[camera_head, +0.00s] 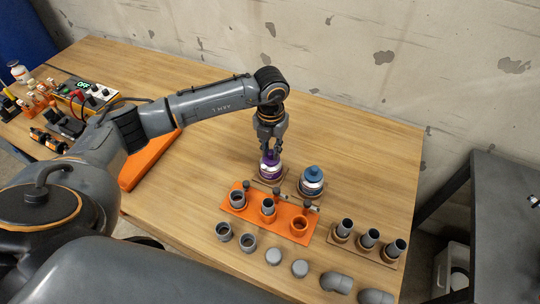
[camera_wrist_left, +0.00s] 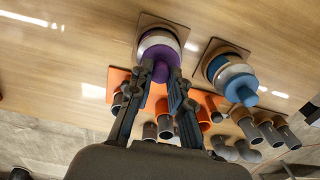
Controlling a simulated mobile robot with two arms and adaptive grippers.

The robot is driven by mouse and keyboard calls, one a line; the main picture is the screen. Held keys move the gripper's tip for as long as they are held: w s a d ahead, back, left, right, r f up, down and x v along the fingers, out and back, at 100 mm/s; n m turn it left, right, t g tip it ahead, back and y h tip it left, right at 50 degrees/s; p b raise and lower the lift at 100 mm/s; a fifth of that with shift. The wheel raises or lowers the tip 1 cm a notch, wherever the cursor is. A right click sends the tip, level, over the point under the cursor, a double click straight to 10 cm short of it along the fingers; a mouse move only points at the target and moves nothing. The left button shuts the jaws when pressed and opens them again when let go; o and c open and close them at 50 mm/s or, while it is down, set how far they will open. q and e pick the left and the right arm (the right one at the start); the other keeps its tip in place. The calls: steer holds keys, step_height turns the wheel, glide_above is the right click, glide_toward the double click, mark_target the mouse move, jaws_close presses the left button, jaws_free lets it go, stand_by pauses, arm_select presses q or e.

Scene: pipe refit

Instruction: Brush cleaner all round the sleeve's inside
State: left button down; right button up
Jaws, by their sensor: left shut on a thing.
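My left gripper (camera_head: 271,145) points down over the purple-capped can (camera_head: 270,165) and is shut on its purple cap (camera_wrist_left: 161,70). The can stands upright on a small brown pad. A blue-capped can (camera_head: 312,181) stands just right of it, apart from the gripper. In front, an orange holder (camera_head: 254,216) carries a grey ring-shaped sleeve (camera_head: 237,198) at its left, a grey piece in the middle, and an open orange ring at its right. I cannot tell for certain which grey ring is the task's sleeve. No brush is clearly visible. My right gripper is not in view.
Loose grey fittings, including a ring (camera_head: 223,231), caps (camera_head: 274,256) and an elbow (camera_head: 336,282), line the front edge. A brown rack (camera_head: 357,250) holds grey pipes at the right. Electrical gear (camera_head: 92,93) is far left. The table behind the cans is clear.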

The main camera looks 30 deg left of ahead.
arm_select(q)
steer(key=shift+s+f, duration=0.15)
steer(key=shift+f, duration=0.05)
steer(key=shift+r+p, duration=1.85)
steer(key=shift+r, duration=0.95)
steer(key=shift+w+r, duration=0.1)
steer(key=shift+w, duration=0.1)
steer(key=shift+r+p, duration=0.6)
steer(key=shift+r, duration=0.35)
